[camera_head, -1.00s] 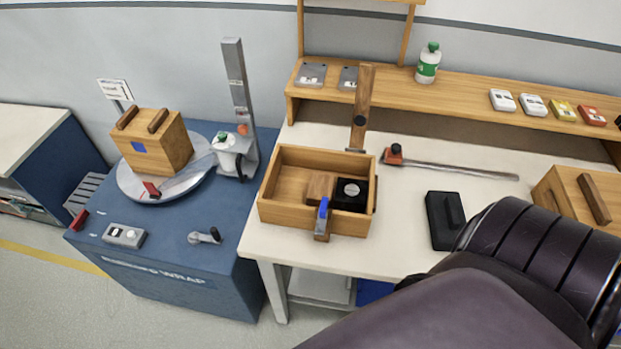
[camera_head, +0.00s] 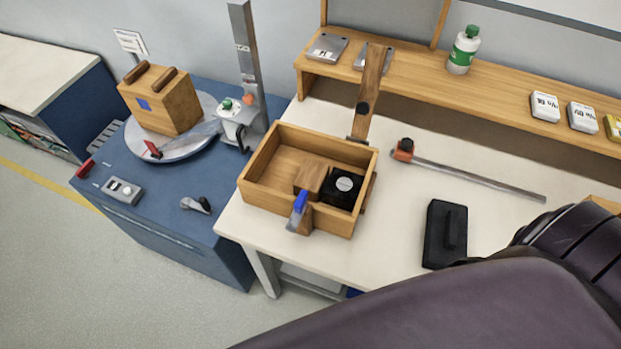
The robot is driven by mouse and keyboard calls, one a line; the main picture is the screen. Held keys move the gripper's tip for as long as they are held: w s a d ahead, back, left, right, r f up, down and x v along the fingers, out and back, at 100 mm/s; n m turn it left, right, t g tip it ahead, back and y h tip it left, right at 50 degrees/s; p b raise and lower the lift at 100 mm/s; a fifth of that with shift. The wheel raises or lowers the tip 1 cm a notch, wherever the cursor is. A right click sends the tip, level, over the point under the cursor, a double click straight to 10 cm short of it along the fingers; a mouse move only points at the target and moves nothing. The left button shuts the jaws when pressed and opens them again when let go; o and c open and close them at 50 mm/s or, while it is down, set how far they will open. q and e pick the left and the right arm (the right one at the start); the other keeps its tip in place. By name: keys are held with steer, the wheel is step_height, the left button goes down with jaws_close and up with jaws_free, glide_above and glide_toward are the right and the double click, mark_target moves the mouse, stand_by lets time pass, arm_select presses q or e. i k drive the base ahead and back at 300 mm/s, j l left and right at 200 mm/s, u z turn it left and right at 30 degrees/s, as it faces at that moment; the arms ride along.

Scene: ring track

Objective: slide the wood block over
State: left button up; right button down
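A small wood block (camera_head: 309,177) sits inside an open wooden box (camera_head: 262,193) on the white table. It stands close beside a black block with a round silver disc (camera_head: 344,187) to its right. I cannot tell whether the two touch. A lever with a blue tip (camera_head: 300,206) is at the box's front wall. A dark arm link of mine fills the bottom right. Neither of my grippers shows in the view.
A tall wooden bar (camera_head: 370,92) stands behind the box. A rod with an orange end (camera_head: 470,175) and a black block with a handle (camera_head: 445,232) lie to the right. The blue wrapping station (camera_head: 150,225) is at the left, bearing a wooden crate (camera_head: 160,100).

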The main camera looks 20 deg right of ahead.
mark_target(312, 177)
steer(key=j+z, duration=0.2)
steer(key=z, duration=0.25)
steer(key=i+j+z, duration=0.1)
steer(key=j+z, duration=0.4)
steer(key=z, duration=0.35)
